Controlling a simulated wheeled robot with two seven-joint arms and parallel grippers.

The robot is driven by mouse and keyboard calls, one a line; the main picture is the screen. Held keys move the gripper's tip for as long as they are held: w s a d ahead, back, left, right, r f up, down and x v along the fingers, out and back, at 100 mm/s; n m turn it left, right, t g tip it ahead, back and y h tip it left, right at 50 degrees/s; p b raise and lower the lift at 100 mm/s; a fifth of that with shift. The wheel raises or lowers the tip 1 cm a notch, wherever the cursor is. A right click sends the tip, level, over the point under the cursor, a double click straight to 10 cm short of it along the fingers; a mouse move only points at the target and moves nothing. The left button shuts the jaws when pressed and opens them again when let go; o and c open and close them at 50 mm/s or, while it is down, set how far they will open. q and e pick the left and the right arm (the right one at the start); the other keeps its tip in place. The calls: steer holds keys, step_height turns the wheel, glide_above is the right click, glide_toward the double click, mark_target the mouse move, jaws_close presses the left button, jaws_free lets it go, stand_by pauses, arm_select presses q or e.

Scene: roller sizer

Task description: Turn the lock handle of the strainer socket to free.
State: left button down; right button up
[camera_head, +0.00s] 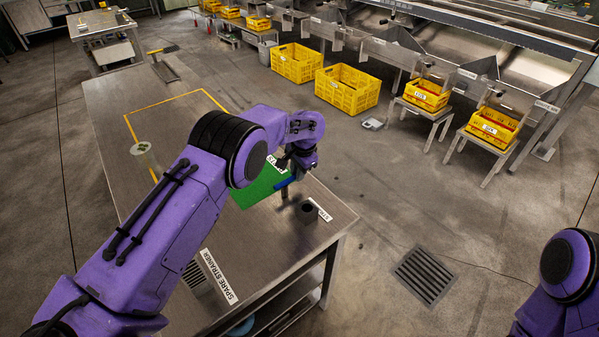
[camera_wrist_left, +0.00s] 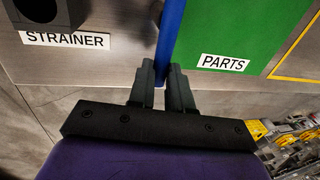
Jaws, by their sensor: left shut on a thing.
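The strainer socket (camera_head: 307,211) is a dark block with a round opening on the near right end of the metal table. It also shows at the top left of the left wrist view (camera_wrist_left: 62,14), beside a white label reading STRAINER (camera_wrist_left: 65,39). A blue lock handle (camera_head: 285,183) shows under my left gripper (camera_head: 292,170). In the left wrist view the handle (camera_wrist_left: 171,30) runs up from between the fingertips of my left gripper (camera_wrist_left: 162,75), which is shut on it. The handle's joint with the socket is hidden. My right gripper is out of view.
The green PARTS mat (camera_head: 258,193) lies under and behind my left arm. A slotted block (camera_head: 196,275) labelled SPARE STRAINER sits at the near side of the table. A clear cup (camera_head: 146,155) stands farther back. Yellow crates (camera_head: 347,90) stand on the floor beyond.

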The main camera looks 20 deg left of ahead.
arm_select(q)
steer(key=shift+s+f, duration=0.15)
steer(key=shift+f, duration=0.1)
steer(key=c, duration=1.1)
jaws_free()
steer(key=shift+a, duration=0.1)
steer(key=shift+o, duration=0.2)
steer(key=shift+r, duration=0.15)
steer(key=shift+r, duration=0.4)
steer(key=b+v, duration=0.2)
steer(key=v, duration=0.7)
steer(key=shift+r, duration=0.4)
